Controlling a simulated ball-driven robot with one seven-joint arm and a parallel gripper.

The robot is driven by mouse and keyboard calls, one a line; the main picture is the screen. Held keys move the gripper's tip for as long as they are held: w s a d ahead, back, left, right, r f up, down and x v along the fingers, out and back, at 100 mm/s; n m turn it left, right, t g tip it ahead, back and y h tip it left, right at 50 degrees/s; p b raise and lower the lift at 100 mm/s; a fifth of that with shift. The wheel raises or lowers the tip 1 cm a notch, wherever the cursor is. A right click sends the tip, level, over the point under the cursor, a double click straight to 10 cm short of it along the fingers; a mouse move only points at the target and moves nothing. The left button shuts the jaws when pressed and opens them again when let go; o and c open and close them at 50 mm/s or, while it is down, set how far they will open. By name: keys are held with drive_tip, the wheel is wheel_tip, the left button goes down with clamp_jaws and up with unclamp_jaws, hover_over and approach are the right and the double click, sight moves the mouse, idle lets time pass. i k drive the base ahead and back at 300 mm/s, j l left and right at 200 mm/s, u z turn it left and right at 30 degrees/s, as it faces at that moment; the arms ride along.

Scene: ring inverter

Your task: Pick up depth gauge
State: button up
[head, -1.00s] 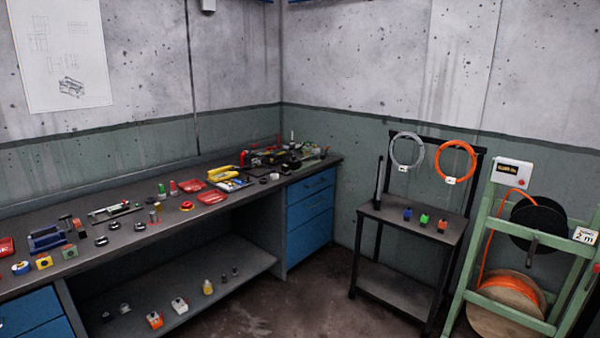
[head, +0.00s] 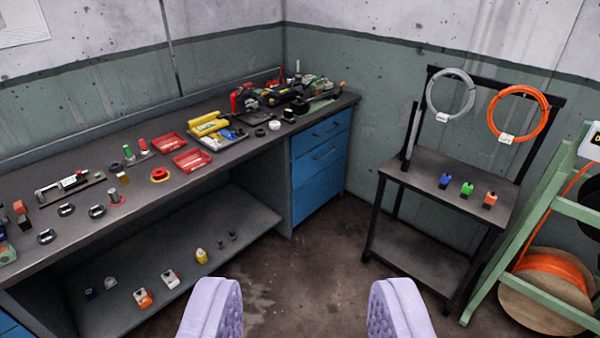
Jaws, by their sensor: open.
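My gripper (head: 305,308) shows at the bottom of the head view as two pale lilac fingers, wide apart with nothing between them. It is in front of the workbench, over the view of the floor. I cannot say for sure which item is the depth gauge; the things on the bench are small from here. A long slim instrument (head: 70,187) with a light and red part lies on the left of the dark workbench top (head: 120,170). Several tools (head: 290,92) lie crowded at the bench's far corner, partly hiding one another.
Red trays (head: 192,160), a yellow-handled tool (head: 210,126) and small round parts stand on the bench. A lower shelf (head: 180,250) holds small items. On the right are a dark stand (head: 450,180) with hanging rings and a green spool rack (head: 560,208). The floor (head: 325,240) between is clear.

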sight(288, 115)
drive_tip(key=i, duration=3.65)
drive_tip(key=i+u, duration=0.2)
drive_tip(key=i, duration=0.35)
drive_tip(key=i+l+u, duration=0.2)
drive_tip(key=i, duration=0.35)
